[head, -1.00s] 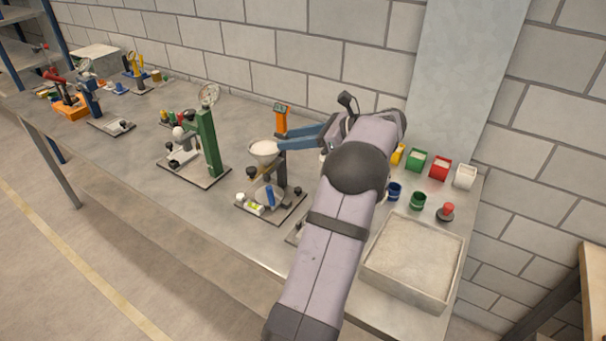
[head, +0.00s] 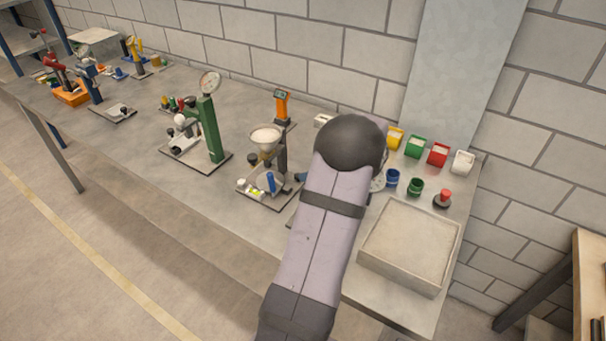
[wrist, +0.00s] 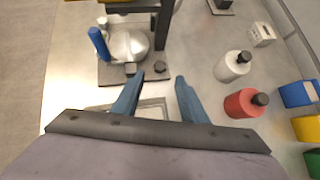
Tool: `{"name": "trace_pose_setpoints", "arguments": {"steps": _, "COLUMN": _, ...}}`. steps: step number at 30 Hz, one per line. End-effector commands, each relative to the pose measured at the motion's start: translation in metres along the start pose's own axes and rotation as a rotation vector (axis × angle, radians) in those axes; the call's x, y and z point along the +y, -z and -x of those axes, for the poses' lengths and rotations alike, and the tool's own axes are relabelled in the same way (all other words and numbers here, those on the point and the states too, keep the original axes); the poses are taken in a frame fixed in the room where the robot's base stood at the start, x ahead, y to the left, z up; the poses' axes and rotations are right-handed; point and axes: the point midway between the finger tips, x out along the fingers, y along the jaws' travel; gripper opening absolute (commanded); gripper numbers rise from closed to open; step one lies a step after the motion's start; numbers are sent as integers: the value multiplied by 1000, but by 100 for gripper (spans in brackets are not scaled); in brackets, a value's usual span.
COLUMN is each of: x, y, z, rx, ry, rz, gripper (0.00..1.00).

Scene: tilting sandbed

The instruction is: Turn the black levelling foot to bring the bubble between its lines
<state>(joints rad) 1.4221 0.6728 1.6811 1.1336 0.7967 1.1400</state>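The funnel stand's base plate (head: 268,203) stands on the bench, with a white-filled funnel (head: 265,138), a blue cylinder (head: 270,182) and a small yellow-green bubble level (head: 256,192). The bubble and its lines are too small to read. In the wrist view another black knob (wrist: 160,67) sits at the near corner of the base plate, ahead of my gripper (wrist: 161,78). I cannot tell which knob is the levelling foot. My gripper's blue fingers are apart and empty; my arm mostly hides them in the head view.
A white bottle (wrist: 230,67) and a red bottle (wrist: 243,103) stand right of my fingers in the wrist view. A sand tray (head: 408,244) and coloured bins (head: 438,155) fill the bench's right end. A green stand (head: 209,130) is to the left.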

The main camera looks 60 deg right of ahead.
Motion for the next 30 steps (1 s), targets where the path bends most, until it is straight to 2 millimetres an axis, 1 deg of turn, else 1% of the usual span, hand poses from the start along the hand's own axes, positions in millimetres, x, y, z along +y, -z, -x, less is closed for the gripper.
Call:
{"name": "trace_pose_setpoints", "arguments": {"steps": 9, "x": 1, "y": -1, "z": -39, "rx": 1, "ry": -4, "rz": 0, "gripper": 39}}
{"name": "trace_pose_setpoints", "arguments": {"steps": 15, "x": 1, "y": -1, "z": -58, "rx": 0, "ry": -2, "rz": 0, "gripper": 39}}
{"name": "trace_pose_setpoints", "arguments": {"steps": 21, "x": 0, "y": -1, "z": -65, "rx": -1, "ry": -1, "rz": 1, "gripper": 39}}
{"name": "trace_pose_setpoints", "arguments": {"steps": 28, "x": 0, "y": -1, "z": -65, "rx": -1, "ry": 0, "rz": 1, "gripper": 39}}
{"name": "trace_pose_setpoints", "arguments": {"steps": 29, "x": 0, "y": -1, "z": -65, "rx": -1, "ry": -1, "rz": 1, "gripper": 32}}
{"name": "trace_pose_setpoints", "arguments": {"steps": 30, "x": 0, "y": -1, "z": -65, "rx": -1, "ry": -1, "rz": 1, "gripper": 23}}
